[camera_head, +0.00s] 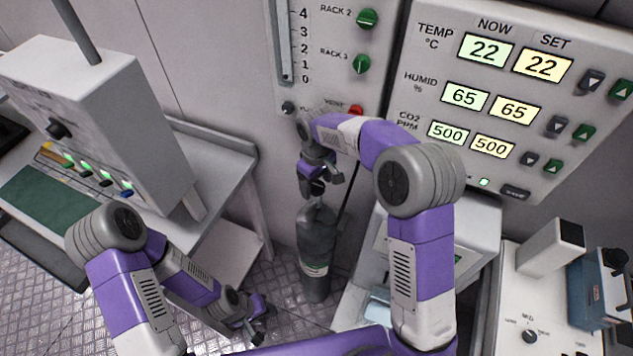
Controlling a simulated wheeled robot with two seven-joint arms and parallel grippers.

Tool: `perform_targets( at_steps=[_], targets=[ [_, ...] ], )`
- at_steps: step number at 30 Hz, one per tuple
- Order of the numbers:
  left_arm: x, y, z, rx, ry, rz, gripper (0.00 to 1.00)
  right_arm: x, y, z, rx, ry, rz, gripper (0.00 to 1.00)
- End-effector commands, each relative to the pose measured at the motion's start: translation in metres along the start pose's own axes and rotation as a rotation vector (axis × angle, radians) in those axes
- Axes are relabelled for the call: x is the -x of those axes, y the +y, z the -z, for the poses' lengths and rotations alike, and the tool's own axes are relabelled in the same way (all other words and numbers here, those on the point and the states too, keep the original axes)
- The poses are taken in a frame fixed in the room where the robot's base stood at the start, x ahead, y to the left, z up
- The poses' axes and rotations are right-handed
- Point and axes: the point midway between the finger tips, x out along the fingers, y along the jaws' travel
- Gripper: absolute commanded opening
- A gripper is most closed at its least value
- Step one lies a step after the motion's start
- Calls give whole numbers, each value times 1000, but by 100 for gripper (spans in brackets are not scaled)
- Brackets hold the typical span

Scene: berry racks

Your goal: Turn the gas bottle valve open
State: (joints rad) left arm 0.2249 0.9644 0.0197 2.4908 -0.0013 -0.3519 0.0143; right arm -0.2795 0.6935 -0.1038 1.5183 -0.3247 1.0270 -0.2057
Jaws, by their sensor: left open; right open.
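A grey gas bottle (316,252) stands upright on the floor between the left table and the right-hand cabinet. Its valve at the top is mostly hidden by my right gripper (321,187), which points down right over the bottle's neck. The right jaws are open; I cannot tell whether they touch the valve. My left gripper (257,318) is open and empty, low near the floor, left of and below the bottle.
A grey table (215,148) with a boxy instrument (100,120) stands at the left. A wall panel with numeric displays (500,100) is at upper right. A white bench (510,300) with devices is at lower right. Metal floor (285,275) shows around the bottle.

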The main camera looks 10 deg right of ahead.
Motion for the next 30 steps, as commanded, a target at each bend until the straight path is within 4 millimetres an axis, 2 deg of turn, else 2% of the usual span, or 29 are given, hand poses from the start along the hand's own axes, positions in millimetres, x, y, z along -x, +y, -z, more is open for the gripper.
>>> perform_targets(
  at_steps=[2,12,22,30],
  targets=[
    [0,0,0,0,0,0,43,0,0,0,0,0,0,74],
    [0,0,0,0,0,0,43,0,0,0,0,0,0,22],
    [2,1,0,0,0,0,43,1,0,0,-42,-1,-1,20],
    [8,3,0,0,0,0,43,2,0,0,-209,0,-1,20]
  ],
)
